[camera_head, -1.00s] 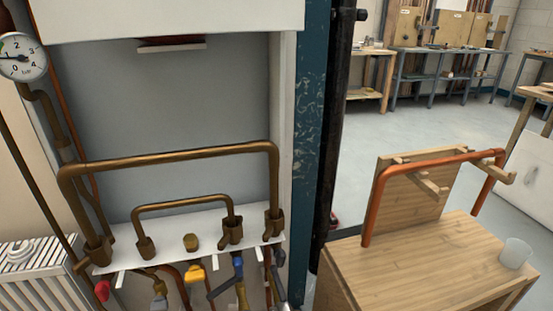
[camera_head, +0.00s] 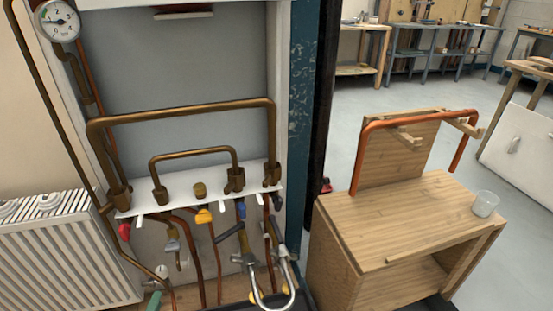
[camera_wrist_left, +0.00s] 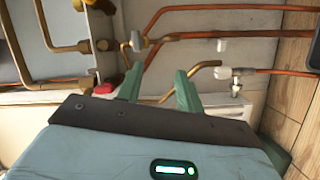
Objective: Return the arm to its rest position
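My left gripper (camera_wrist_left: 159,75) shows in the left wrist view with its two green fingers spread apart and nothing between them. Its fingers point toward the copper pipes (camera_wrist_left: 215,35) under the boiler panel, with a gap I cannot judge. The rest of my left arm is out of that view. My right gripper is in neither view.
A white bracket (camera_head: 215,200) holds bronze pipes and coloured valves. A radiator (camera_head: 65,250) stands at left. A flexible hose loop (camera_head: 290,297) hangs low. Open floor lies behind.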

